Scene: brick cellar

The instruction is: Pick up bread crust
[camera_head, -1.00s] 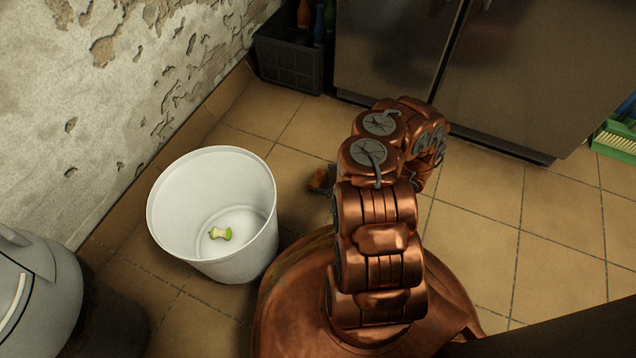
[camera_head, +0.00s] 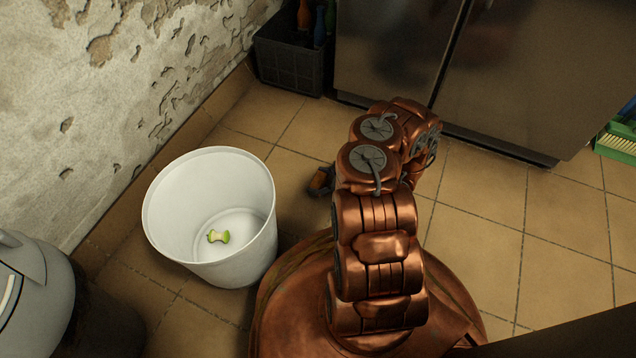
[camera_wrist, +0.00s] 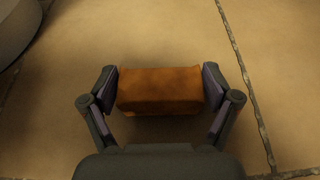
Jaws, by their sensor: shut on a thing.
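The bread crust (camera_wrist: 160,90) is an orange-brown block. In the wrist view it sits between the two fingers of my gripper (camera_wrist: 162,92), which is shut on it from both sides. Tiled floor shows beneath it, and I cannot tell how high it is held. In the head view a small part of the gripper (camera_head: 321,181) shows just left of my arm, right of the white bucket. My arm hides most of the gripper and the crust there.
A dark crate (camera_head: 289,65) with bottles and a steel cabinet (camera_head: 400,45) stand at the back. A grey bin (camera_head: 35,290) is at lower left.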

